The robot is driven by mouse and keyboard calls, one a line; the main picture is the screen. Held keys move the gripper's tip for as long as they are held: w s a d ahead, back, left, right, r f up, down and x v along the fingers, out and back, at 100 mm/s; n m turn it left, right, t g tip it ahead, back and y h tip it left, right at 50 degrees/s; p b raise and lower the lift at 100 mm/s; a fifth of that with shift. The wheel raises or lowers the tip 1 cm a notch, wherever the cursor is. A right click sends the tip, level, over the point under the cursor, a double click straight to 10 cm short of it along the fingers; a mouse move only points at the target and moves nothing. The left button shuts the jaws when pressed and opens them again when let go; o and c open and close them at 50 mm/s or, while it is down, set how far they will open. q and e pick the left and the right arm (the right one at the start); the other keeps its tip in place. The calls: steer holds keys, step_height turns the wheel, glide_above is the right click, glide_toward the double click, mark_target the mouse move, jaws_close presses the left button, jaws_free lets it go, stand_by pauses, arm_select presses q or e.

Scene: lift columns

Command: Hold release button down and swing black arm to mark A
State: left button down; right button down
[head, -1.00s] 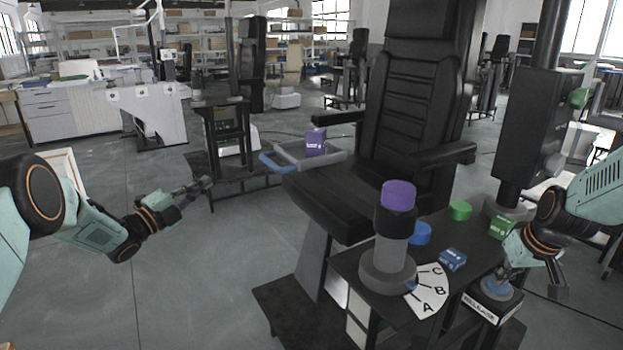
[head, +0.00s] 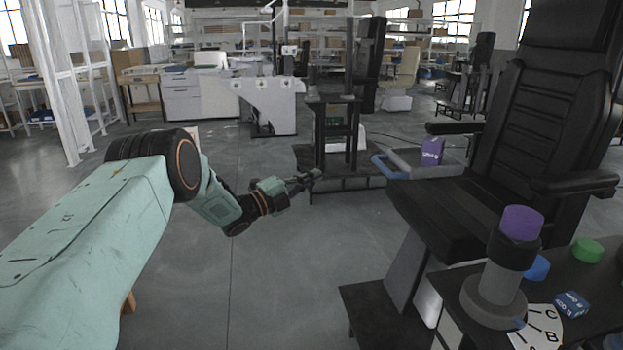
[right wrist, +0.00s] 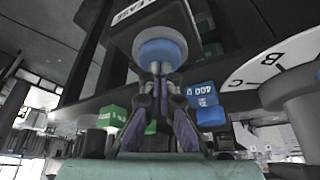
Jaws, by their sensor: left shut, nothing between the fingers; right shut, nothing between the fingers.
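A grey column (head: 495,287) with a black collar and purple cap (head: 522,222) stands on the dark table at the lower right of the head view. A white dial plate (head: 541,328) lettered with B and C lies beside its base; the A is cut by the picture's edge. I cannot make out a separate black arm. In the right wrist view, a blue round button (right wrist: 160,50) sits on a black box (right wrist: 140,14) with a partly visible label. My right gripper (right wrist: 160,69) is shut, its tips at the button; contact is unclear. My left gripper (head: 312,177) is shut and empty over open floor.
A black padded chair (head: 545,120) stands behind the table. A grey tray (head: 400,167) with a purple box (head: 432,151) is beside it. Blue (head: 537,267) and green (head: 587,250) round pieces and a blue box (head: 571,304) lie on the table. The floor at centre is clear.

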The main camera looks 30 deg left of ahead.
steer(key=shift+r+p, duration=2.75)
steer(key=shift+r, duration=0.5)
steer(key=v, duration=1.2)
